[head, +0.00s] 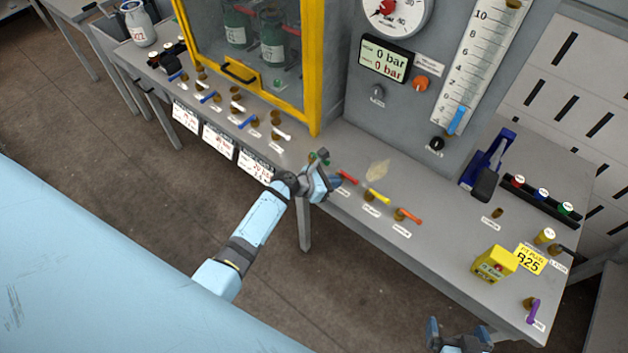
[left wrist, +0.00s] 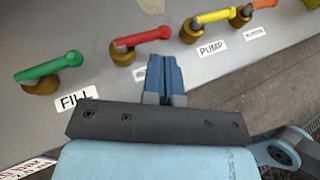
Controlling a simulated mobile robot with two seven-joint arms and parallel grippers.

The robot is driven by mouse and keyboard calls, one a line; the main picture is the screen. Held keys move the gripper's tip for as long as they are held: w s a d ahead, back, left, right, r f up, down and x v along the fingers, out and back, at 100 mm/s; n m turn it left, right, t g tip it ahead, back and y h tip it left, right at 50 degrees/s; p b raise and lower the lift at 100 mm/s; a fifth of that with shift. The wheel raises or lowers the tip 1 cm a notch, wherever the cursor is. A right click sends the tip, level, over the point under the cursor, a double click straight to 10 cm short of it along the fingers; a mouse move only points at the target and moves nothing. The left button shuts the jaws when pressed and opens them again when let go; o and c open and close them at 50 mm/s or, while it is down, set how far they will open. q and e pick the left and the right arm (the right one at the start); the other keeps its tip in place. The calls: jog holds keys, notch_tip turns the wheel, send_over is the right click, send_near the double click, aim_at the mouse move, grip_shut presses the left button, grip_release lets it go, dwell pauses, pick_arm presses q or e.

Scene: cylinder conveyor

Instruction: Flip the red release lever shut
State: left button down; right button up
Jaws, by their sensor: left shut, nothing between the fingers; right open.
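The red lever (head: 347,177) is on a brass valve near the bench's front edge. In the left wrist view the red lever (left wrist: 140,38) points right and slightly up from its brass body, above a label partly hidden by my fingers. My left gripper (head: 330,183) is shut and empty beside the red lever. In the left wrist view its closed blue fingertips (left wrist: 158,62) lie just below the lever's knob end; I cannot tell whether they touch. My right gripper (head: 459,332) is open and empty at the bottom edge of the head view, away from the lever.
The green lever labelled FILL (left wrist: 48,68) is to the left. The yellow lever labelled PUMP (head: 378,195) and the orange lever (head: 408,215) are to the right. A yellow-framed cabinet (head: 315,70) stands behind. A yellow box (head: 494,264) sits farther right.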

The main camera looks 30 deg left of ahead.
pick_arm(q)
jog(key=v, duration=0.9)
jog(key=shift+s+a, duration=0.2)
jog(key=shift+r, duration=0.1)
